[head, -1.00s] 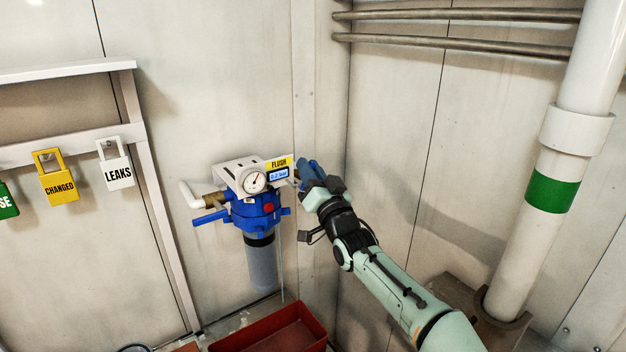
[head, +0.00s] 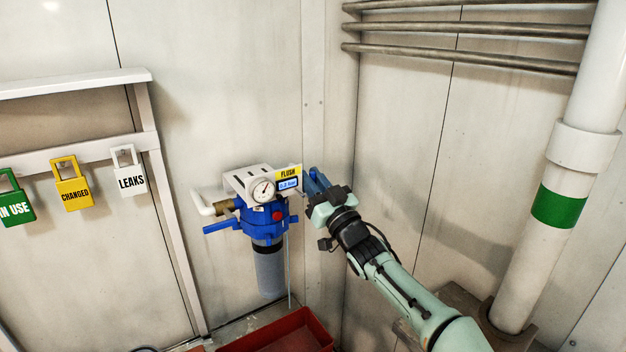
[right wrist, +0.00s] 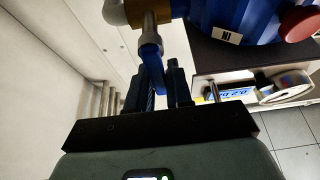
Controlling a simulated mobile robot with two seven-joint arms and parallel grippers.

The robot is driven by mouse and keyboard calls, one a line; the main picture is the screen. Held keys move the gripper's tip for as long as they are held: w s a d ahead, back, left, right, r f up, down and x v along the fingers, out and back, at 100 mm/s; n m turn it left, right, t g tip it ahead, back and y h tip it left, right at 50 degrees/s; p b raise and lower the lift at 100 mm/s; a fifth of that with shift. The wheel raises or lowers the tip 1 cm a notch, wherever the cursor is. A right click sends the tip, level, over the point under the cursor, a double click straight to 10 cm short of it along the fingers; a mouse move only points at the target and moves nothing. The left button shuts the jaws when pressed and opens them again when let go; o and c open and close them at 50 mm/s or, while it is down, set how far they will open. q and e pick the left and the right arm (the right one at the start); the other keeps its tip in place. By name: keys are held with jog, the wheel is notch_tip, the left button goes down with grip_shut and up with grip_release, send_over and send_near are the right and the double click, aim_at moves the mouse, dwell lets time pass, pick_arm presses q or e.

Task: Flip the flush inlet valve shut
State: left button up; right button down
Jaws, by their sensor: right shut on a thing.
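The blue flush inlet valve lever (right wrist: 150,52) shows in the right wrist view, hanging from a pipe fitting beside the blue housing marked IN. My right gripper (right wrist: 162,82) is shut on this lever. In the head view, my right gripper (head: 318,183) is at the right side of the filter unit (head: 266,220), just right of the yellow FLUSH label (head: 288,173). The fingers hide much of the lever there. The lever's exact angle is hard to tell. My left gripper is not in view.
A second blue lever (head: 219,228) sticks out at the unit's left. A gauge (head: 263,190) and red knob (head: 278,215) face outward. A red bin (head: 318,325) stands below. Padlock-shaped tags hang left, including LEAKS (head: 131,182). A white pipe (head: 575,140) stands right.

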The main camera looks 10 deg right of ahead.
jog(key=c, duration=1.1)
grip_release()
jog(key=shift+a, duration=0.1)
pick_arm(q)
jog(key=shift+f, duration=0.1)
pick_arm(e)
jog(key=shift+f, duration=0.1)
